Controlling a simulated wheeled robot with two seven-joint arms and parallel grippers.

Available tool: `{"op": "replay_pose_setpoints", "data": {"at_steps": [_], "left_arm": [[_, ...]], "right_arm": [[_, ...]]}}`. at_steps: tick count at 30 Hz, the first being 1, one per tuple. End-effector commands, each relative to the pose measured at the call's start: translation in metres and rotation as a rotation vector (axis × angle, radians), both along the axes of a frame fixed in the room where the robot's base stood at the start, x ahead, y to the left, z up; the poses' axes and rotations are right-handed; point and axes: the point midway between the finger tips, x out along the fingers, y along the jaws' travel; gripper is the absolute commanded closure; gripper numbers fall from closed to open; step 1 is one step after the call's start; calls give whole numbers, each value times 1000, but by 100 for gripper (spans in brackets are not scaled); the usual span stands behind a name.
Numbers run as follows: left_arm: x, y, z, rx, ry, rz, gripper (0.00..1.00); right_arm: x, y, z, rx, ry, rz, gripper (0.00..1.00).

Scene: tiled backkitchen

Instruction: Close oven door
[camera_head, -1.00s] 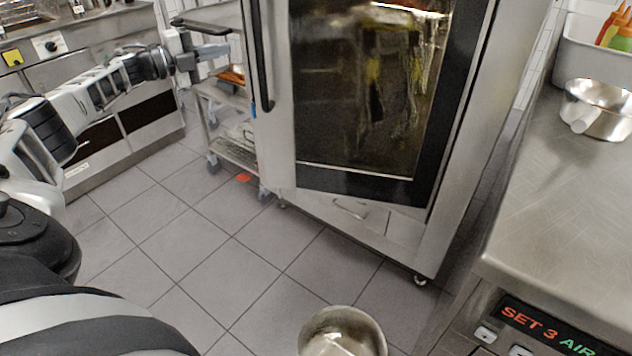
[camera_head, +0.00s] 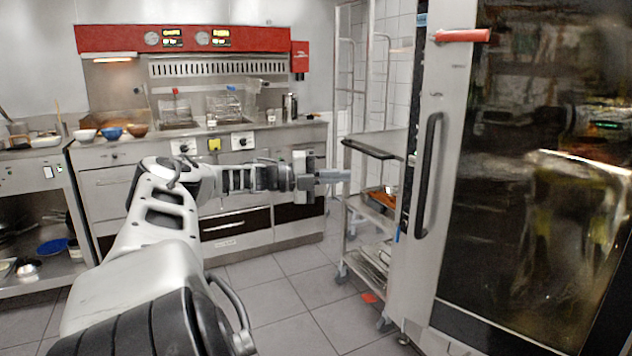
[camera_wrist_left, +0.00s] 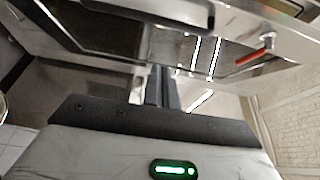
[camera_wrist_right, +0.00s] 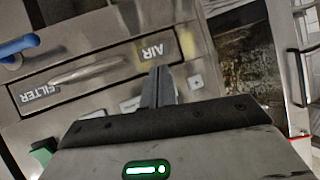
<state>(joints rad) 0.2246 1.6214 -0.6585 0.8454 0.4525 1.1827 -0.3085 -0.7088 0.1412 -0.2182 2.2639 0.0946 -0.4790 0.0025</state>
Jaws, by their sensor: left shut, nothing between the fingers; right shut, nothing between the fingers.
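The oven door (camera_head: 545,200) fills the right side of the head view, with dark reflective glass in a steel frame. It carries a black vertical handle (camera_head: 428,175); a red lever (camera_head: 462,36) is near the top. I cannot tell whether the door is fully shut or slightly ajar. My left gripper (camera_head: 345,175) is shut and empty, pointing right, left of the door handle in the picture and apart from it. Its shut fingers show in the left wrist view (camera_wrist_left: 167,90). My right gripper (camera_wrist_right: 158,85) is shut and empty before a panel marked AIR and FILTER; the head view does not show it.
A wheeled rack (camera_head: 345,222) with trays stands left of the oven. A steel counter (camera_head: 140,195) with bowls and a red control panel (camera_head: 185,38) runs along the back. Tiled floor (camera_head: 280,300) lies open between counter and oven.

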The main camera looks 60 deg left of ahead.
Motion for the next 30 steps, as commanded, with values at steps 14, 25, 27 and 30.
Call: {"op": "replay_pose_setpoints", "data": {"at_steps": [14,25,27,30], "left_arm": [[-43,13,-15,-33,21,-1,100],[-20,-213,-287,-619,505,5,100],[-36,-292,-323,-754,620,16,100],[-63,-397,-341,-934,758,54,100]], "right_arm": [[-3,1,0,0,8,2,100],[-6,-1,12,-14,35,3,100],[-7,-1,13,-18,43,3,100],[-7,-2,18,-24,51,2,100]]}}
